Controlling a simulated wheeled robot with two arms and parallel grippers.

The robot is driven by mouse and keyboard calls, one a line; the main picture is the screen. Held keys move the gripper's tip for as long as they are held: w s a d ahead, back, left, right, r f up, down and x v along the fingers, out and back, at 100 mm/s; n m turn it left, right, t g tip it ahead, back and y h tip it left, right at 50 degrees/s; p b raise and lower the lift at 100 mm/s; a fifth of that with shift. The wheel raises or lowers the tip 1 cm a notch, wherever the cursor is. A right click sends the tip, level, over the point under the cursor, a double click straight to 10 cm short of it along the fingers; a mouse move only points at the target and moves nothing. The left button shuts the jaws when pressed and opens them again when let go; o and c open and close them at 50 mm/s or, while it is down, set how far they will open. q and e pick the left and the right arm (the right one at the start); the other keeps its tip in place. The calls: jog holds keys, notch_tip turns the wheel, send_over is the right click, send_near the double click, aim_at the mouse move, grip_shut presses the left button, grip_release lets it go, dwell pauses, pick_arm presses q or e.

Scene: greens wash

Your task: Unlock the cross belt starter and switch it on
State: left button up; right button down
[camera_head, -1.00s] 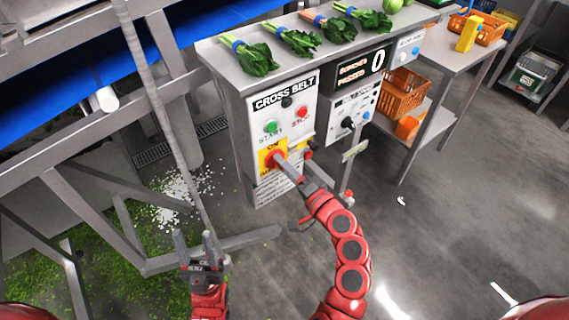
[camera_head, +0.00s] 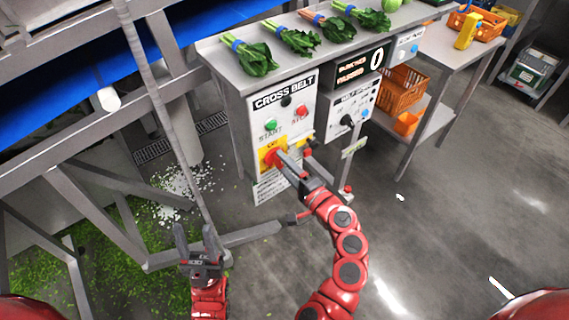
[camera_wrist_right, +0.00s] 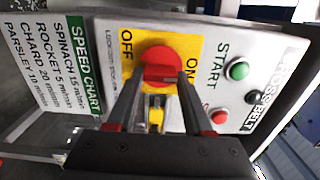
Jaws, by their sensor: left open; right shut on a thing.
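The cross belt starter is a pale panel box (camera_head: 268,125) under the bench top, with a green START button (camera_head: 270,124) and a red stop button (camera_head: 302,112). Its red rotary switch (camera_head: 271,156) sits on a yellow plate. The wrist view shows this red switch (camera_wrist_right: 160,68) between OFF and ON labels; its exact angle is hard to read. My right gripper (camera_wrist_right: 161,84) is shut on the switch knob, a finger on each side. A small yellow item (camera_wrist_right: 156,113), perhaps a lock, shows between the fingers, partly hidden. My left gripper (camera_head: 196,232) is open and empty, low and left of the panel.
Bunches of greens (camera_head: 298,40) lie on the bench top. A counter display (camera_head: 363,66) and a second control box (camera_head: 353,108) stand right of the starter. A post with a small sign (camera_head: 353,149) rises near my right arm.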

jog(key=shift+f, duration=0.1)
jog(key=shift+c, duration=1.5)
grip_release()
jog(key=v, duration=1.7)
jog(key=shift+s+d, duration=0.15)
